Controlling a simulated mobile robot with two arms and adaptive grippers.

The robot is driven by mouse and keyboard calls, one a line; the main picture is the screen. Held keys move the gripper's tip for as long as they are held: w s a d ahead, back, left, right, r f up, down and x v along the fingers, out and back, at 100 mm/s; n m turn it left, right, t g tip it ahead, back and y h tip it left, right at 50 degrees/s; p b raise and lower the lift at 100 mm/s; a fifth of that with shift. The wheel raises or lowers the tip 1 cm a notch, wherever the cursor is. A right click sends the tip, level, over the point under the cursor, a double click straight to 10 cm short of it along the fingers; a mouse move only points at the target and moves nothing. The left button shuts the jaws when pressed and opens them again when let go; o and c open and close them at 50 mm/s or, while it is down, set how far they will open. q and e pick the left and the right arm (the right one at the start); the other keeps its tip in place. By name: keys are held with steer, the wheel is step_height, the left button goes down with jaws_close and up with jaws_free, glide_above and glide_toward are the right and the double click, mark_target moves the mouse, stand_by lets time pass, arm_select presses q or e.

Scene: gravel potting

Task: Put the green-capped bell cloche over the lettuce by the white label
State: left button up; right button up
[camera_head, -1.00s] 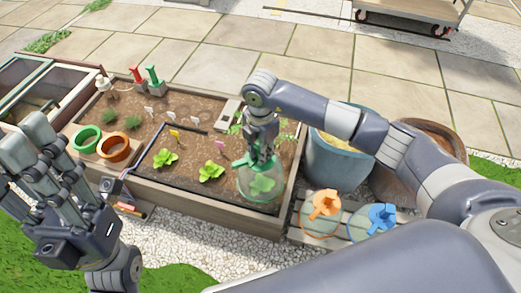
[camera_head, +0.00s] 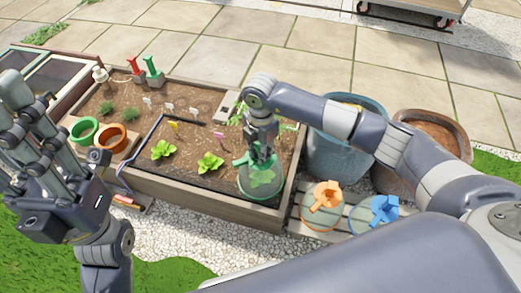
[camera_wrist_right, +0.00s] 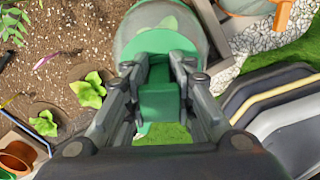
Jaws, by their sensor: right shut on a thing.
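The clear bell cloche (camera_head: 246,183) with a green cap is at the right front of the planting bed. My right gripper (camera_head: 261,155) is shut on its cap; the wrist view shows the green cap (camera_wrist_right: 160,98) between the fingers. A lettuce (camera_head: 262,176) shows through the clear wall, under the cloche. I cannot tell whether the rim touches the soil. Two uncovered lettuces (camera_head: 163,149) (camera_head: 210,162) stand to the left, near a yellow and a pink label. No white label is clear beside the covered lettuce. My left gripper (camera_head: 38,125) is open and empty at the left.
An orange-capped cloche (camera_head: 323,207) and a blue-capped cloche (camera_head: 376,214) stand on slats right of the bed. A blue pot (camera_head: 340,160) and a brown pot (camera_head: 437,133) stand behind them. White labels (camera_head: 168,108) stand farther back in the bed.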

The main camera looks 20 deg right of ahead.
steer(key=shift+f, duration=0.25)
stand_by(0.3)
steer(key=o, duration=1)
steer(key=shift+c, duration=0.2)
step_height(320, 180, up, 12)
